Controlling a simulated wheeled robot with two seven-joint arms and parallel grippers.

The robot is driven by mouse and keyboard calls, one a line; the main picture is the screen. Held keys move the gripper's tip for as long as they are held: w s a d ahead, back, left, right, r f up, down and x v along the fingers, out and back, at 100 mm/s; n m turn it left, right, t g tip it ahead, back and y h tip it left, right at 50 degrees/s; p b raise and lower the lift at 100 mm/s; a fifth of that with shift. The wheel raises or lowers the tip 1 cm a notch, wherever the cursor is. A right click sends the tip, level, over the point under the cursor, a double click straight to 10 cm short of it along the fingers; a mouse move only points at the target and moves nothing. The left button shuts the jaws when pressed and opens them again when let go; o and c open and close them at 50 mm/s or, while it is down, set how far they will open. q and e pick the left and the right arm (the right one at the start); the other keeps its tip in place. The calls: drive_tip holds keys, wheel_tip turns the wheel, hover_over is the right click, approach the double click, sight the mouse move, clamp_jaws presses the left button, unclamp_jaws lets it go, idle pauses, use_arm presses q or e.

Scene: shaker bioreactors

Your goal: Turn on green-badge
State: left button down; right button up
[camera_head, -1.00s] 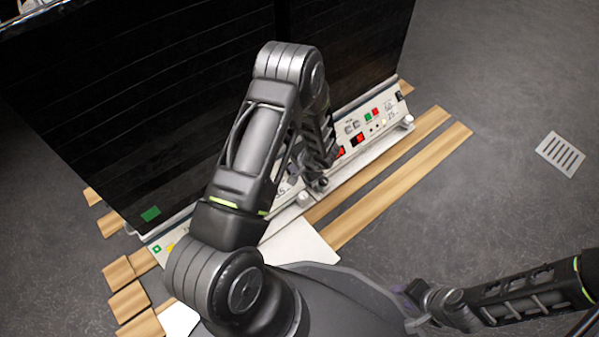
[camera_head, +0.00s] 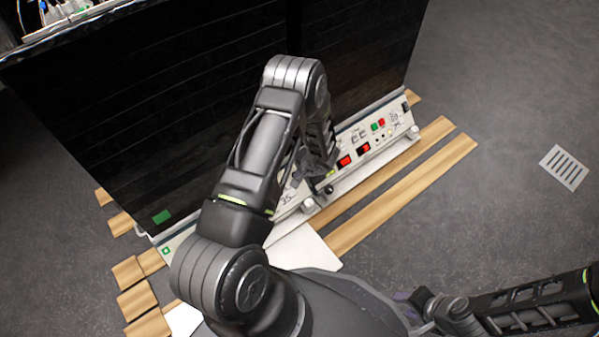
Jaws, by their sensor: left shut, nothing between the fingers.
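A dark shaker cabinet (camera_head: 190,110) carries a green badge (camera_head: 162,217) low on its front at the left. Below it runs a white control panel (camera_head: 350,177) with red lit displays (camera_head: 363,149), a green button (camera_head: 374,127) and a red button (camera_head: 382,122). My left gripper (camera_head: 326,190) is shut and empty, close in front of the middle of this panel. My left arm hides part of the panel, and I cannot tell whether the fingers touch it. My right gripper (camera_head: 424,302) is low at the right, away from the panel; its fingers are unclear.
Wooden slats (camera_head: 405,190) lie under and in front of the cabinet. A floor grate (camera_head: 564,167) is at the right. Grey floor (camera_head: 500,80) is open to the right. Lab items (camera_head: 62,12) show at the top left.

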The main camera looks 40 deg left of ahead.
use_arm(q)
drive_tip(key=shift+d, duration=0.1)
drive_tip(key=shift+s+d+f, duration=0.2)
drive_tip(key=shift+d+f, duration=0.15)
drive_tip(key=shift+d, duration=0.2)
drive_tip(key=shift+r, duration=0.15)
use_arm(e)
drive_tip(key=shift+r, duration=0.2)
